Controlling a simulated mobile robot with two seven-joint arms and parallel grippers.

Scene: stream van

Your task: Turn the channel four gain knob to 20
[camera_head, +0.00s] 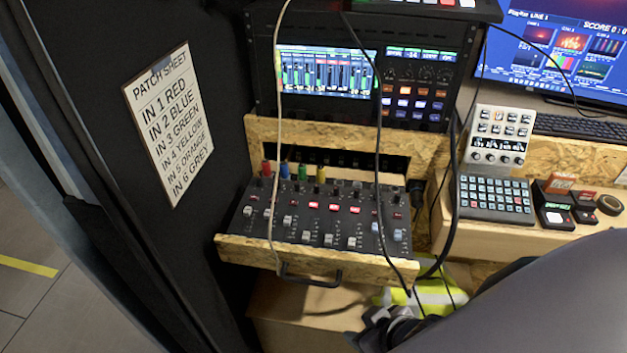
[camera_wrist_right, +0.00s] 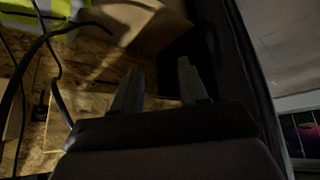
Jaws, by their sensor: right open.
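The mixer (camera_head: 330,222) is a dark panel with rows of small knobs and faders, lying in a wooden pull-out tray (camera_head: 312,258). My right gripper (camera_head: 372,323) is below and in front of the tray, partly hidden by my arm. In the right wrist view its two fingers (camera_wrist_right: 160,68) are apart with nothing between them. My left gripper is out of view.
A pale cable (camera_head: 278,130) and a black cable (camera_head: 379,130) hang across the mixer. The tray has a black handle (camera_head: 312,278). A yellow vest (camera_head: 440,296) lies beneath. A patch sheet (camera_head: 170,122) hangs at left. A keypad (camera_head: 496,199) stands on the right shelf.

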